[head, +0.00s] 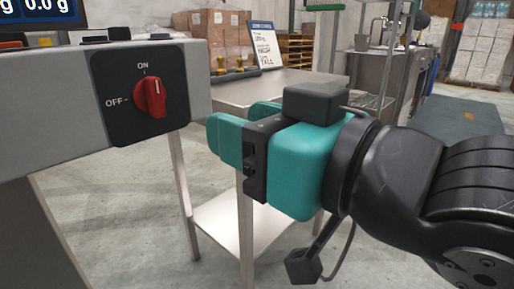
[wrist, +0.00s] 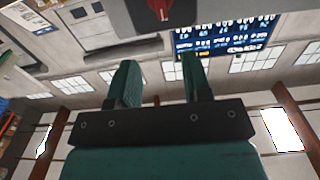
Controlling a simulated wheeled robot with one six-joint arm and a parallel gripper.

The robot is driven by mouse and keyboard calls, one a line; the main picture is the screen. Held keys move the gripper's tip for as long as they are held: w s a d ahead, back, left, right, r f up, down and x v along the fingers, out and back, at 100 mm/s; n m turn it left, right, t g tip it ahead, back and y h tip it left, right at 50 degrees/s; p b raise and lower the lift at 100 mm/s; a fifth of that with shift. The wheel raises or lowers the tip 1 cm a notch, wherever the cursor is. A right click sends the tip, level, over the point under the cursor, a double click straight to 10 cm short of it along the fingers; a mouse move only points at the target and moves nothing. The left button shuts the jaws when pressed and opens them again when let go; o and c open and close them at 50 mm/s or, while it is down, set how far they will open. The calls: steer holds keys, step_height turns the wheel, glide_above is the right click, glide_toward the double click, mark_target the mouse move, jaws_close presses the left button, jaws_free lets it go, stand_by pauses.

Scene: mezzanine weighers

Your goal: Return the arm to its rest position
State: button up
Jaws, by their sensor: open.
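My gripper (head: 246,124) is in the middle of the head view, teal with a dark body, its fingers pointing left toward the grey panel. In the wrist view my gripper (wrist: 160,82) shows its two teal fingers apart with nothing between them. A red rotary knob (head: 150,97) sits on a black plate marked ON and OFF, and its pointer is upright at ON. The fingertips are to the right of the knob in the head view, apart from it. The red knob also shows at the top edge of the wrist view (wrist: 160,8).
A grey weigher housing (head: 50,108) fills the left, with a display (head: 38,10) above it reading 0.0 g. A steel table (head: 232,92) stands behind my gripper. A wire shelf rack (head: 372,102) and a steel counter (head: 385,70) stand at the back right. Grey floor lies between.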

steer(key=shift+s+d, duration=0.25)
steer(key=shift+d, duration=0.05)
steer(key=w+d+f+m+g+h, duration=0.3)
steer(key=d+f+g+h, duration=0.35)
steer(key=f, duration=0.65)
steer(key=s+d+f+g+h, duration=0.3)
steer(key=s+d+g, duration=0.25)
steer(key=d, duration=0.35)
step_height(320, 180, up, 35)
steer(key=s+p, duration=0.1)
steer(key=p, duration=3.4)
steer(key=shift+s+d+r, duration=0.15)
steer(key=shift+s+d, duration=0.05)
steer(key=shift+d, duration=0.05)
